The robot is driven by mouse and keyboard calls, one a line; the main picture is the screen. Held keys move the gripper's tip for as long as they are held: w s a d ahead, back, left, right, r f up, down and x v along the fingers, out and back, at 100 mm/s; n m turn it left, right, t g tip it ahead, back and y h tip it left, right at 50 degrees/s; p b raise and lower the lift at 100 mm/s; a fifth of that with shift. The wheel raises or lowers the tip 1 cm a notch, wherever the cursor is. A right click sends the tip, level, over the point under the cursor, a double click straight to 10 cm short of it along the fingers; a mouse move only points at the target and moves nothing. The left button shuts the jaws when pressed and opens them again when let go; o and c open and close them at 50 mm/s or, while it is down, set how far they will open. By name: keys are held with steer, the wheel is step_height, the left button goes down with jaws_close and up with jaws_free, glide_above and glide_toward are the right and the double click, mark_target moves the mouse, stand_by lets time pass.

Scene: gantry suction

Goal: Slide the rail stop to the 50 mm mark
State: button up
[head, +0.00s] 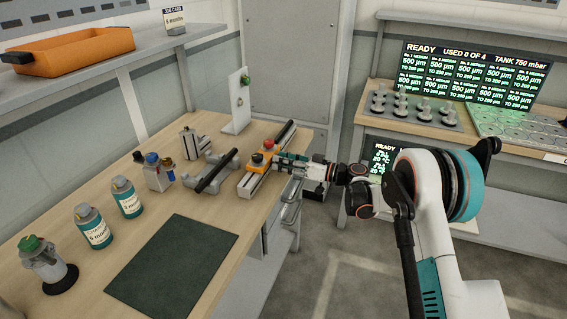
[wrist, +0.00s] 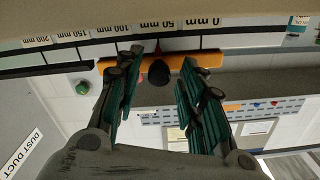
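The rail stop (head: 263,166) is an orange block with a red knob and a dark knob, on a pale rail (head: 249,184) at the right edge of the workbench. In the wrist view the orange stop (wrist: 182,62) lies across the picture below an upside-down scale (wrist: 130,27) marked 0 to 200 mm. Contact cannot be told. In the head view my gripper (head: 283,162) is right beside the stop.
A dark clamp-like part (head: 215,173) lies left of the rail. A white upright plate (head: 237,103) stands behind. Bottles (head: 92,226) and a green mat (head: 172,262) are farther left and in front. Open floor lies right of the bench.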

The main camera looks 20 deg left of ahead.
steer(key=d, duration=1.2)
steer(key=shift+s, duration=0.45)
steer(key=s+d+r+m+t+h, duration=0.3)
steer(key=s+d+r+m+h, duration=0.4)
steer(key=s+d+r+h, duration=0.5)
steer(key=s+d+m+t+h, duration=0.1)
steer(key=s+d+m+h, duration=0.2)
steer(key=s+d, duration=0.6)
steer(key=s+d+m+t+h, duration=0.2)
steer(key=s+d, duration=0.8)
steer(key=s, duration=0.8)
steer(key=shift+r+m+h, duration=0.3)
steer(key=shift+m+h, duration=0.2)
steer(key=shift+m, duration=0.3)
